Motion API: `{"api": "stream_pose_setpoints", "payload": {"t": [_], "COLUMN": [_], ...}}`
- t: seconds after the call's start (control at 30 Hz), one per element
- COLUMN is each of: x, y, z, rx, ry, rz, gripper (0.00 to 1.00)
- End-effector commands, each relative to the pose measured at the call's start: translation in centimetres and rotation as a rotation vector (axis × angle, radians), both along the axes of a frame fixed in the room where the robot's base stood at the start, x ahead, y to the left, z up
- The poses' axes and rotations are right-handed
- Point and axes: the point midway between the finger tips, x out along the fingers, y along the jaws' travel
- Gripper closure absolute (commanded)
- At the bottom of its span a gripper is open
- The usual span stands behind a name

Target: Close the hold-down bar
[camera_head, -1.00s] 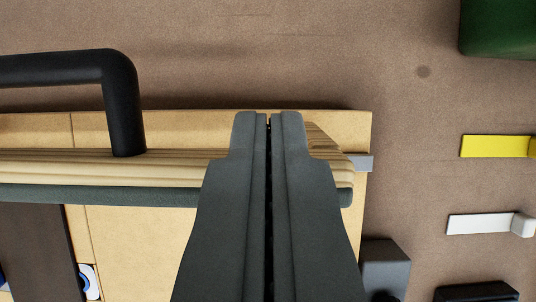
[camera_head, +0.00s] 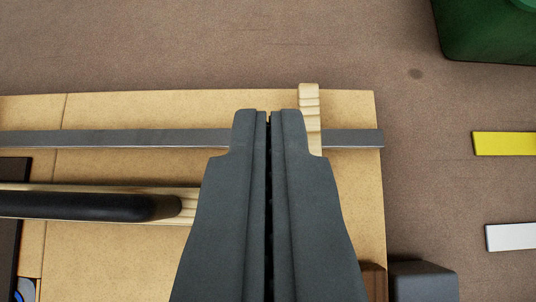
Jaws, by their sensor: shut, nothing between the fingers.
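The hold-down bar (camera_head: 120,190) is pale wood and runs left to right across the left part of the tan board. Its black handle (camera_head: 90,206) is seen nearly from above and covers much of it. The bar's right part is hidden behind my gripper. My gripper (camera_head: 268,112) is shut and empty, in the middle of the view over the board (camera_head: 150,110). A ribbed pale wood piece (camera_head: 309,105) stands just right of the fingertips. I cannot tell whether the fingers touch it, or whether the bar lies fully down.
A grey strip (camera_head: 120,138) crosses the board beyond the bar. A dark grey block (camera_head: 423,281) sits at lower right. A green container (camera_head: 485,30), a yellow strip (camera_head: 504,144) and a white strip (camera_head: 512,237) lie to the right. The brown surface beyond the board is clear.

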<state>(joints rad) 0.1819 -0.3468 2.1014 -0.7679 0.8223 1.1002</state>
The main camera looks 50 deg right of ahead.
Motion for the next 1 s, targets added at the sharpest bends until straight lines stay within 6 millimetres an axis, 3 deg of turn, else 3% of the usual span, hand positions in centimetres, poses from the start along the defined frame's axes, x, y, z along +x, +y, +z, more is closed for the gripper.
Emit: {"api": "stream_pose_setpoints", "payload": {"t": [0.5, 1.0], "x": [-2.1, -2.6], "y": [2.6, 3.3], "z": [-3.9, -6.3], "rx": [0.000, 0.000], "ry": [0.002, 0.001], "rz": [0.001, 0.001], "gripper": [1.00, 1.00]}}
